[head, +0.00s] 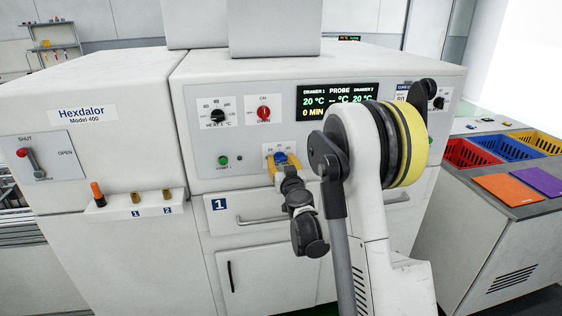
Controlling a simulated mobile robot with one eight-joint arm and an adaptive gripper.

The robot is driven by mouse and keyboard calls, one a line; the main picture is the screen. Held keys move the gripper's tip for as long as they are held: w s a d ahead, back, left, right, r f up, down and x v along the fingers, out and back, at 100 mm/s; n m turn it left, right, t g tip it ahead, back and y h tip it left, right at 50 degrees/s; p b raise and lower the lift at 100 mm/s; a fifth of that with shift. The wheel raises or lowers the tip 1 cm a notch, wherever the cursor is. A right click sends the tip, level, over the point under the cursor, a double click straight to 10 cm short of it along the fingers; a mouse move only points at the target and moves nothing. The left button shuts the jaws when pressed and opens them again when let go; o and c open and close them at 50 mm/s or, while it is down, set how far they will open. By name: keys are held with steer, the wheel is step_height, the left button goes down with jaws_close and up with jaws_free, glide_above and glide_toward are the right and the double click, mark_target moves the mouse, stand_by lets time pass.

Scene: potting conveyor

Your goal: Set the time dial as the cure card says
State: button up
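The blue time dial (280,156) is on the white machine's front panel, below the heat dial and red switch. Small numbers show around its top, but its pointer setting is unclear. My gripper (282,161) is at this dial, with yellow fingertip parts close around it; whether they are shut on it is hidden. The cure card (404,86) is at the panel's right, mostly covered by my arm, and its text cannot be read. The display (337,101) shows 20 °C and 0 MIN for drawer 1.
The heat dial (217,115), red switch (263,113) and green button (223,160) are close by on the panel. Drawer 1's handle (262,219) sticks out below. A side bench holds red (470,153), blue (508,147) and yellow (541,143) bins.

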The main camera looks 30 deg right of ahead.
steer(key=c, duration=0.6)
steer(key=shift+m, duration=0.3)
steer(key=m+b, duration=0.2)
steer(key=m, duration=0.4)
steer(key=shift+d+f, duration=0.1)
steer(key=m+b, duration=0.1)
steer(key=m, duration=0.4)
steer(key=shift+m, duration=0.4)
steer(key=m, duration=0.5)
steer(key=shift+m, duration=0.3)
steer(key=o, duration=1.2)
steer(key=shift+f, duration=0.1)
steer(key=shift+c, duration=0.2)
